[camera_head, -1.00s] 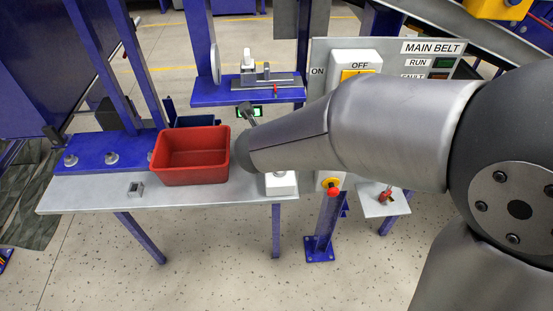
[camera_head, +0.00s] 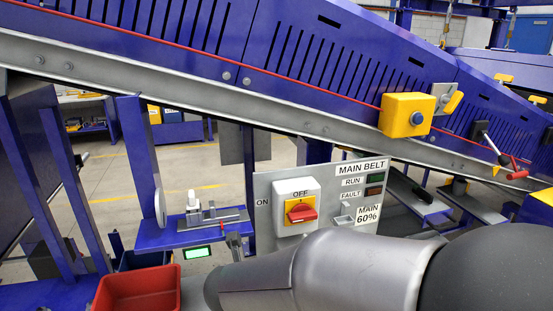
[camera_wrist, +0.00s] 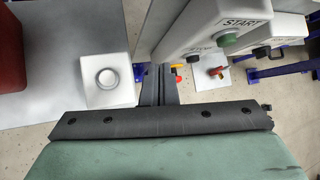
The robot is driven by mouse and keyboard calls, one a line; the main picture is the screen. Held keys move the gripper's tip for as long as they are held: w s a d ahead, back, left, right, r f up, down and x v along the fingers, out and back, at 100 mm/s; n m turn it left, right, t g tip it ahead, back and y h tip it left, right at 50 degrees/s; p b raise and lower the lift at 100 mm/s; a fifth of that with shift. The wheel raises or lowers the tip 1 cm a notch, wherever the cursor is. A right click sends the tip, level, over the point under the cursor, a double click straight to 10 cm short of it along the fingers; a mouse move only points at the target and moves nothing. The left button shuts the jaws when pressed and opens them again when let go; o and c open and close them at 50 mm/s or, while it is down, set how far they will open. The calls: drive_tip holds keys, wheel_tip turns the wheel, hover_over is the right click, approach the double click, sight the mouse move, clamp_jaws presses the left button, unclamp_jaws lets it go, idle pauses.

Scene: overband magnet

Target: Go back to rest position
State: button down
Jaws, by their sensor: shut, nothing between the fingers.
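My gripper (camera_wrist: 158,85) shows in the wrist view as two dark fingers close together, shut and empty. In the head view my arm reaches in from the lower right toward the left.
A red bin (camera_head: 137,290) stands left of my arm. The MAIN BELT panel (camera_head: 262,205) with a red OFF switch (camera_head: 301,211) stands just behind the arm. A blue shelf (camera_head: 195,233) holds a small fixture. An inclined conveyor (camera_head: 250,60) crosses the top.

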drive_tip(key=s+d+m+g+h, duration=0.1)
drive_tip(key=s+d+m+g, duration=0.15)
drive_tip(key=d+m, duration=0.65)
drive_tip(key=s+d+m+g+h, duration=0.2)
drive_tip(key=s+d+m, duration=0.2)
drive_tip(key=d+m, duration=0.5)
drive_tip(key=s+d+m+g+y, duration=0.3)
drive_tip(key=s+m, duration=0.8)
drive_tip(key=m, duration=1)
drive_tip(key=shift+s+d+f+m+y, duration=0.25)
drive_tip(key=shift+s+d+m+y, duration=0.15)
drive_tip(key=shift+y, duration=0.3)
